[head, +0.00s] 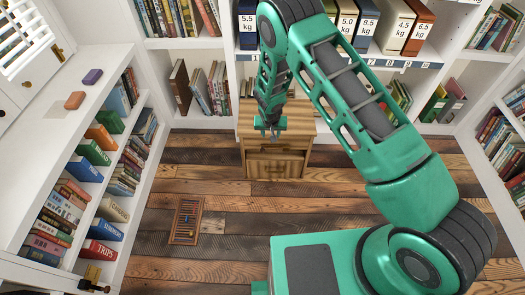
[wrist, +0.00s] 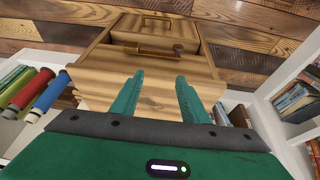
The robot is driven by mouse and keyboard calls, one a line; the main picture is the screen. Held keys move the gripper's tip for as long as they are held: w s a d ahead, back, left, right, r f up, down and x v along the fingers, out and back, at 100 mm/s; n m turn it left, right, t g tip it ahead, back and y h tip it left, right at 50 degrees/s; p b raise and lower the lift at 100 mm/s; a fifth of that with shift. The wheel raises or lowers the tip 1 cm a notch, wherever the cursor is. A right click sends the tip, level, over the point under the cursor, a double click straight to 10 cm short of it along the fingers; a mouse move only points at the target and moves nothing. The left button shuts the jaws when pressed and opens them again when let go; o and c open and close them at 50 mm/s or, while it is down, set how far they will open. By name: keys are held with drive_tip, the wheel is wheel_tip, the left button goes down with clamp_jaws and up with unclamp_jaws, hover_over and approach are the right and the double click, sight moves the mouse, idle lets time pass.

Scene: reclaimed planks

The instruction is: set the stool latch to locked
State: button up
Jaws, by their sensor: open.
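The wooden stool (head: 290,128) stands on the plank floor against the back shelves, with a drawer-like front. In the wrist view the stool (wrist: 155,72) fills the middle.
A left bookcase (head: 60,110) holds several books, with an orange block (head: 75,100) and a purple block (head: 92,76) on top. A small slatted wooden piece (head: 186,222) lies on the floor. Labelled binders (head: 395,25) stand on the back shelf. Floor before the stool is clear.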

approach(262, 150)
drive_tip(key=x, duration=0.9)
drive_tip(key=shift+d, duration=0.15)
clamp_jaws()
